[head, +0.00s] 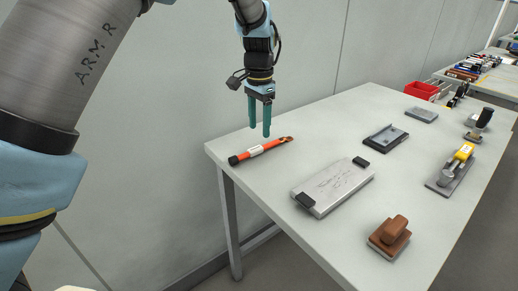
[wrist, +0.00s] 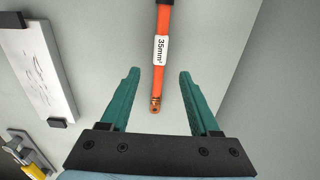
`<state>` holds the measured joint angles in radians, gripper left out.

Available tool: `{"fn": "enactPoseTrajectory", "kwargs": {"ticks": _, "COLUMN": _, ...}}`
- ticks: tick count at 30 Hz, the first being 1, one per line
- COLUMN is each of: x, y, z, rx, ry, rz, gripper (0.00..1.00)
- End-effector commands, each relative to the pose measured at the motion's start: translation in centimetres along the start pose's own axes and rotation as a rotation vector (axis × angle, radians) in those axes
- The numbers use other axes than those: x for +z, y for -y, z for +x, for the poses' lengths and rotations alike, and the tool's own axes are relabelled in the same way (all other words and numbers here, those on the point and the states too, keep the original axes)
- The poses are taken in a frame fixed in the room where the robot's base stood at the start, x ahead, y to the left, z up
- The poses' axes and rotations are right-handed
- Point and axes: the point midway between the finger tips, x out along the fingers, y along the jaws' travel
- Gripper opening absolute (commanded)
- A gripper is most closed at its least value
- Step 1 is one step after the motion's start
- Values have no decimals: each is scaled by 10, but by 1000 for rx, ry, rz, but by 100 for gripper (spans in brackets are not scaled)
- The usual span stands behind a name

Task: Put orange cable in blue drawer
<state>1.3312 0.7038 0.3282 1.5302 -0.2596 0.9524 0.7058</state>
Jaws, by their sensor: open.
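The orange cable (head: 262,149) lies on the table near its left corner. It has a black end, a white label and a bare copper lug end. In the wrist view the cable (wrist: 159,70) runs upward from between the fingertips, with the label reading 35mm². My gripper (head: 259,130) is open and empty above the cable, pointing down. Its green fingers (wrist: 158,72) stand on either side of the cable's line, apart from it. No blue drawer shows in either view.
A grey plate with black end clips (head: 333,187) lies right of the cable. The table is clear around the cable.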

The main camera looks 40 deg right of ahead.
Motion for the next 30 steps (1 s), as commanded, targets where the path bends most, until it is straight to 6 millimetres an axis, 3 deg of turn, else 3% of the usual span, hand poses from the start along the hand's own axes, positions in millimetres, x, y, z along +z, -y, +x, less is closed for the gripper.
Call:
{"fn": "enactPoseTrajectory", "kwargs": {"ticks": 8, "x": 1, "y": 0, "z": 21, "rx": -1, "ry": 2, "rz": -1, "gripper": 62}}
{"fn": "enactPoseTrajectory", "kwargs": {"ticks": 16, "x": 2, "y": -1, "z": 58, "rx": -1, "ry": 1, "rz": -2, "gripper": 62}}
{"fn": "enactPoseTrajectory", "kwargs": {"ticks": 25, "x": 2, "y": -1, "z": 65, "rx": -2, "ry": -1, "rz": -2, "gripper": 62}}
{"fn": "enactPoseTrajectory", "kwargs": {"ticks": 30, "x": 2, "y": -1, "z": 65, "rx": -2, "ry": -1, "rz": -2, "gripper": 44}}
